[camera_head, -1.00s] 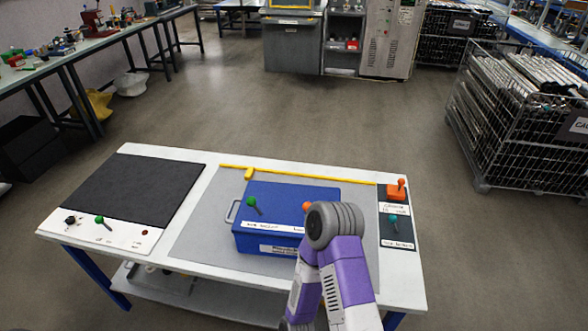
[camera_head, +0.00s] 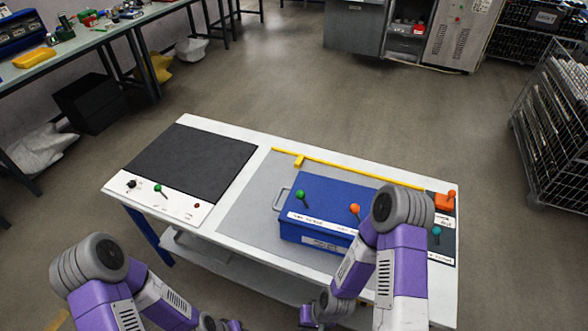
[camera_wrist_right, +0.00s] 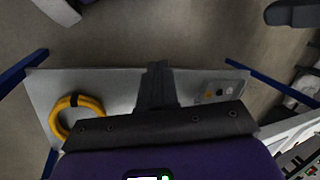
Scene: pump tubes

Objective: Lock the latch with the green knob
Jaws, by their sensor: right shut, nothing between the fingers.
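A latch with a green knob (camera_head: 300,195) stands on top of the blue box (camera_head: 290,228), near its left end. Another green-knobbed lever (camera_head: 158,189) is on the white panel at the table's left. My right gripper (camera_wrist_right: 157,85) is shut and empty in the right wrist view, with the lower shelf behind it. It is low in front of the table, away from both green knobs. My left arm (camera_head: 120,290) is at the bottom left of the head view; its gripper fingers do not show.
An orange knob (camera_head: 354,209) is on the box, partly beside my right arm. An orange lever (camera_head: 446,202) and a teal knob (camera_head: 437,231) are at the table's right. A yellow bar (camera_head: 345,170) lies behind the box. A yellow coil (camera_wrist_right: 62,118) lies on the lower shelf.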

